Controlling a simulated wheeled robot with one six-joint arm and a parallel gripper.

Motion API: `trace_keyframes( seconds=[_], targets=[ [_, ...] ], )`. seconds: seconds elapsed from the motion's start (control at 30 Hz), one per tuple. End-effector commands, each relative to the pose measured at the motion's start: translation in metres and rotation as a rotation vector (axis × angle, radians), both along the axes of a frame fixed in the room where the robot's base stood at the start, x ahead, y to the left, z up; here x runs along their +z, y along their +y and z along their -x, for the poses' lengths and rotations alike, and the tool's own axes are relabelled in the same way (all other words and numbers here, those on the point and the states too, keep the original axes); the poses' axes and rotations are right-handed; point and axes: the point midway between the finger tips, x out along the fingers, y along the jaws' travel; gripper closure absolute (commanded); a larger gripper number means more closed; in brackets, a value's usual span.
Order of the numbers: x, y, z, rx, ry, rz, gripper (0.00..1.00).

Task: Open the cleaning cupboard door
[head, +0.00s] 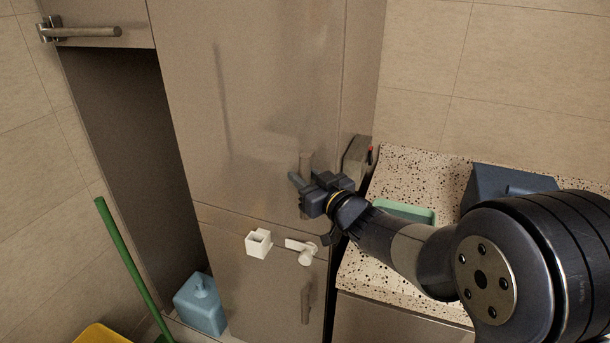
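The tall grey-brown cupboard has an upper door (250,100) and a lower door (260,295), both flush with the front. The upper door has a short vertical handle (306,160) near its right edge. The lower door has a similar handle (305,306). A white latch (302,250) and a white square catch (258,243) sit near the lower door's top edge. Contact cannot be told.
An open dark niche on the left holds a blue bottle (200,305); a green pole (130,262) leans there beside a yellow object (100,334). A speckled counter (400,262) on the right carries a green tray (405,212) and a dark blue box (490,185) near my arm.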

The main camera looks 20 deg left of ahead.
Motion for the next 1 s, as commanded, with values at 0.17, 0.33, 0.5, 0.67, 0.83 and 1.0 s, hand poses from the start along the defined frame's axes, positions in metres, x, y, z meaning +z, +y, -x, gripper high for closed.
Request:
trace_keyframes(
  seconds=[0.17, 0.33, 0.5, 0.67, 0.83, 1.0],
  targets=[
    [-0.0001, 0.0002, -0.0003, 0.0, 0.0, 0.0, 0.71],
    [-0.0001, 0.0, -0.0003, 0.0, 0.0, 0.0, 0.8],
    [-0.0001, 0.0, -0.0002, 0.0, -0.001, 0.001, 0.94],
    [-0.0001, -0.0002, -0.0002, -0.001, -0.001, 0.001, 1.0],
    [-0.0001, -0.0002, -0.0002, -0.001, -0.001, 0.001, 1.0],
    [-0.0009, 0.0008, 0.0013, -0.007, -0.004, 0.0, 1.0]
  ],
)
